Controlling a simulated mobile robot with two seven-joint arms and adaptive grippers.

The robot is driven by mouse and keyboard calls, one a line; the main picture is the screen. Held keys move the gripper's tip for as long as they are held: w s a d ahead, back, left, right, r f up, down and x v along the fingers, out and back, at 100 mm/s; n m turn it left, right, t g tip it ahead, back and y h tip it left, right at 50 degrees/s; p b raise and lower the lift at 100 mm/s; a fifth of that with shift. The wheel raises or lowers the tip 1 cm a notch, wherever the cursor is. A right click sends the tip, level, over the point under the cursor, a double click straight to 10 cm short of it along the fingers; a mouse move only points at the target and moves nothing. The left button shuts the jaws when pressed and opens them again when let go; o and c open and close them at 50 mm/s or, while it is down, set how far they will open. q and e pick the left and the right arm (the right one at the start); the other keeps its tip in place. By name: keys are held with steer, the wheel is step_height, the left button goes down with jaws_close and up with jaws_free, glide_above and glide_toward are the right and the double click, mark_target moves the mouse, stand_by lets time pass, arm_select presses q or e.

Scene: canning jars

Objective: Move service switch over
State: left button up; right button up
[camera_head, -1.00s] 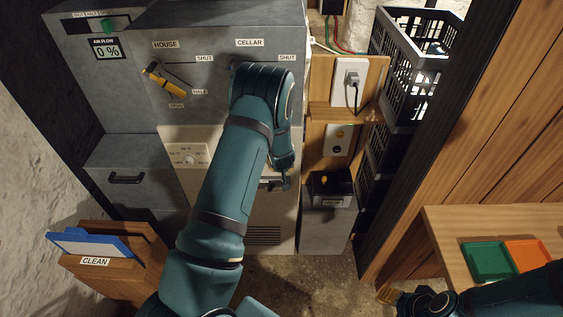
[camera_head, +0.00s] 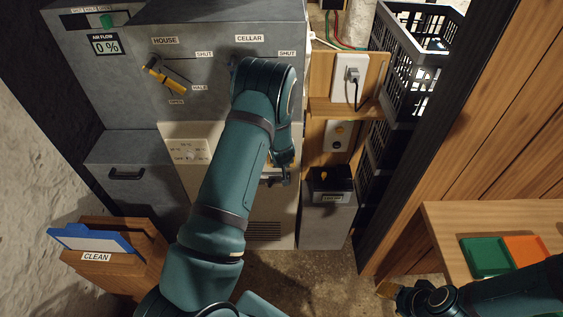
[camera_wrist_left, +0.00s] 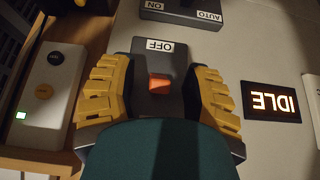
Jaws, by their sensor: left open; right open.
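In the left wrist view, an orange switch knob (camera_wrist_left: 160,83) sits on a dark plate marked OFF (camera_wrist_left: 158,50). A second dark plate marked ON and AUTO (camera_wrist_left: 185,11) lies at the top; its knob is not visible. My left gripper (camera_wrist_left: 160,70) is open, with one yellow-padded finger on either side of the orange knob. I cannot tell whether the fingers touch it. In the head view, my left arm hides the switch area, and the fingers are mostly hidden. My right gripper (camera_head: 388,292) is partly in view at the lower right, away from the cabinet, with nothing seen in it.
An IDLE display (camera_wrist_left: 272,102) is right of the switch; a white button panel (camera_wrist_left: 48,92) is left. In the head view, a yellow-handled lever (camera_head: 163,78) is on the grey cabinet. Black crates (camera_head: 400,90) and a table (camera_head: 440,225) with green and orange trays stand right.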

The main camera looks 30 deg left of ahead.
arm_select(q)
steer(key=v, duration=1.2)
steer(key=shift+f, duration=0.1)
